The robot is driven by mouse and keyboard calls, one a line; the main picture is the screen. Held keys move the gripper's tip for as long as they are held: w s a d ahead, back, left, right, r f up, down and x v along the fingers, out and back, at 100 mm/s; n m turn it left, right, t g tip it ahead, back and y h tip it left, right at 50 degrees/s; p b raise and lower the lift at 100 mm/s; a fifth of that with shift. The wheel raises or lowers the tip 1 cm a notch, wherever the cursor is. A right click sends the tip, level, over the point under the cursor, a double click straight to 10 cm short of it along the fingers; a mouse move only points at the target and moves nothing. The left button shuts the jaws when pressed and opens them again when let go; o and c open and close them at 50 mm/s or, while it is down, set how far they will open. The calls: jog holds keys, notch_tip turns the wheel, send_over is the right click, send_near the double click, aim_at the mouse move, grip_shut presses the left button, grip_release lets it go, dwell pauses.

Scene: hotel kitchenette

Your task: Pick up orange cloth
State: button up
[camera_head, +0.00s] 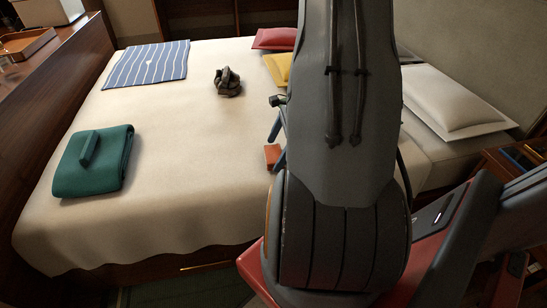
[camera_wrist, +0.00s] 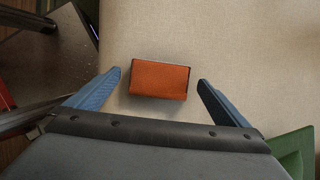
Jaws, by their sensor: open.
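The orange cloth (camera_wrist: 159,80) is a small folded block with a dark edge, lying on the cream bedspread. It shows only in part in the head view (camera_head: 272,156), left of my arm. My gripper (camera_wrist: 160,83) is open, with one blue finger on each side of the cloth in the wrist view. Gaps of bedspread show between the cloth and both fingers. In the head view my arm hides most of the gripper. How high the fingertips are above the bed is hard to tell.
The bed (camera_head: 180,160) is mostly clear left of my arm. A folded green cloth (camera_head: 93,160), a striped cloth (camera_head: 147,64), a dark crumpled object (camera_head: 228,82), red (camera_head: 274,38) and yellow (camera_head: 278,68) items and a white pillow (camera_head: 452,102) lie on it. A nightstand (camera_head: 512,172) stands right.

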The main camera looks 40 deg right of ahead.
aim_at(276, 153)
jog(key=shift+f, duration=0.2)
jog(key=shift+w, duration=0.1)
jog(key=c, duration=1.1)
notch_tip(276, 153, up, 10)
jog(key=shift+r+p, duration=0.1)
jog(key=shift+p, duration=0.45)
